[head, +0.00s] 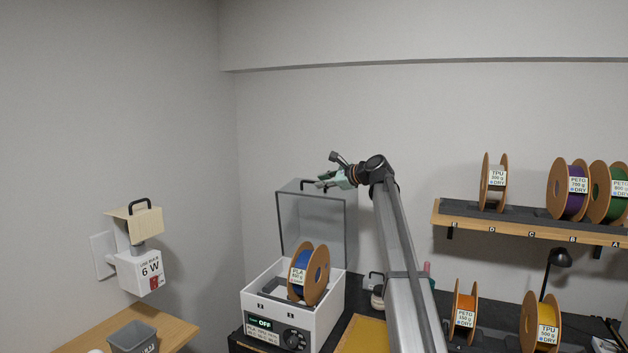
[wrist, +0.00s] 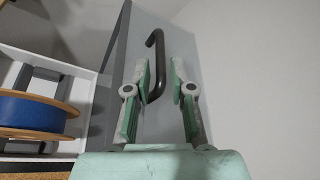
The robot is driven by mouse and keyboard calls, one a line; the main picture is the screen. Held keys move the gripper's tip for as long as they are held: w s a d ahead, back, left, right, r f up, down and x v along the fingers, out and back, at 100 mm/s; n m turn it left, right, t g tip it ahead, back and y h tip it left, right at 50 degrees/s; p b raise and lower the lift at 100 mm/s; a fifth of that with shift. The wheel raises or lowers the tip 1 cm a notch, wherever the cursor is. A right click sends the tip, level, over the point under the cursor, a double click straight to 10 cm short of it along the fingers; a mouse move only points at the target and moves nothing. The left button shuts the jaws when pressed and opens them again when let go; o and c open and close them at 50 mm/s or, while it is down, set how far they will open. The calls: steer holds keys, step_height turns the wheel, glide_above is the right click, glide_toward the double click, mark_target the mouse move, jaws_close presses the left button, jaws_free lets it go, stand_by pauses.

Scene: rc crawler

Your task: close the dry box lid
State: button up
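The dry box (head: 313,325) is a white box at the lower middle of the head view, with a dial and a display reading OFF. Its grey see-through lid (head: 297,228) stands raised upright at the back. A dark handle (head: 309,181) is on the lid's upper edge; the handle also shows in the wrist view (wrist: 158,52). My gripper (head: 327,170) is at the lid's top beside the handle. In the wrist view its green-padded fingers (wrist: 161,74) are open, with the handle's lower end between them, close to the left finger. Contact cannot be told.
A blue PLA spool (head: 300,272) stands in the box. A wall shelf (head: 530,226) with several spools is to the right. More spools and a black lamp (head: 559,258) stand on the dark bench.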

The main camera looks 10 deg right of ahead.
mark_target(314, 182)
steer(key=shift+p+x, duration=0.45)
steer(key=shift+x, duration=1.75)
jaws_close()
